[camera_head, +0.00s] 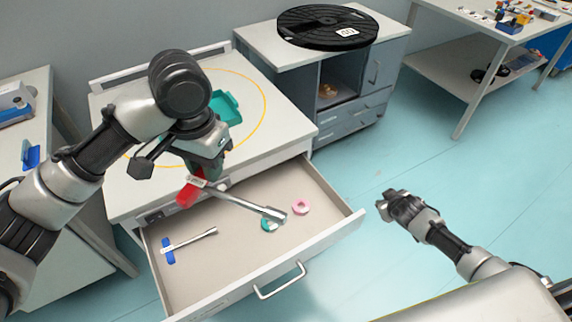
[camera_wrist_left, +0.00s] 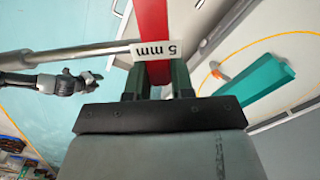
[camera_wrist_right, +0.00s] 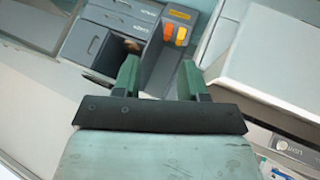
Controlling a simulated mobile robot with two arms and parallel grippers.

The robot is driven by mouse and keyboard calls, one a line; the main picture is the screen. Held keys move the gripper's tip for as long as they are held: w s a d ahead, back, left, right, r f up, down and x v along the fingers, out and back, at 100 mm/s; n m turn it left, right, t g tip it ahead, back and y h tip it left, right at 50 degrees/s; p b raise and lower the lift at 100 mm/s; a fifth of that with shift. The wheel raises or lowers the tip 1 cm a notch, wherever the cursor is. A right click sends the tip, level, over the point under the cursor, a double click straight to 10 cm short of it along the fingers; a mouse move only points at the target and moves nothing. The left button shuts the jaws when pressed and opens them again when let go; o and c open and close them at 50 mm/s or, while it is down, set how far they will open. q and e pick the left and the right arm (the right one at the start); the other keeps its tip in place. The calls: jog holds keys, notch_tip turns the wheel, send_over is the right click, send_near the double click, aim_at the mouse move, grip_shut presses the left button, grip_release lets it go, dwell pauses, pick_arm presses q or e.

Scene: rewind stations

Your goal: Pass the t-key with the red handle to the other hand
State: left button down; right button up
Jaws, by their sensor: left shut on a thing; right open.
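The t-key with the red handle (camera_head: 188,192) is held above the open drawer. Its metal shaft (camera_head: 240,203) points right and slightly down. My left gripper (camera_head: 204,176) is shut on the red handle, with a "5 mm" label (camera_wrist_left: 159,50) beside the fingers in the left wrist view. The red handle also shows there between the fingers (camera_wrist_left: 154,75). My right gripper (camera_head: 388,203) is open and empty, to the right of the drawer and apart from the t-key. In the right wrist view its fingers (camera_wrist_right: 158,80) are spread with nothing between them.
The open drawer (camera_head: 335,212) holds a blue-handled t-key (camera_head: 169,250), a pink ring (camera_head: 301,205) and a teal ring (camera_head: 268,225). A teal tray (camera_head: 226,108) lies on the worktop above. A grey cabinet (camera_head: 362,75) carries a black reel (camera_head: 327,27). Floor right of the drawer is clear.

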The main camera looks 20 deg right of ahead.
jog(key=w+a+r+t+y, duration=0.1)
jog(key=w+a+r, duration=0.2)
jog(key=r, duration=0.4)
jog(key=w+a+r+t+y, duration=0.1)
jog(key=w+a+r, duration=0.25)
jog(key=r, duration=0.35)
jog(key=a+r+y, duration=0.4)
jog(key=a+r, duration=0.9)
jog(key=a, duration=0.1)
jog(key=s+a+r+n+g+y, duration=0.2)
jog(key=s+a+r+g+y, duration=0.15)
jog(key=s+a+r, duration=0.5)
jog(key=n+g+y, duration=0.1)
jog(key=n+g, duration=0.2)
jog(key=n, duration=0.2)
send_near(229, 198)
jog(key=x, duration=0.9)
jog(key=shift+w+a+f, duration=0.1)
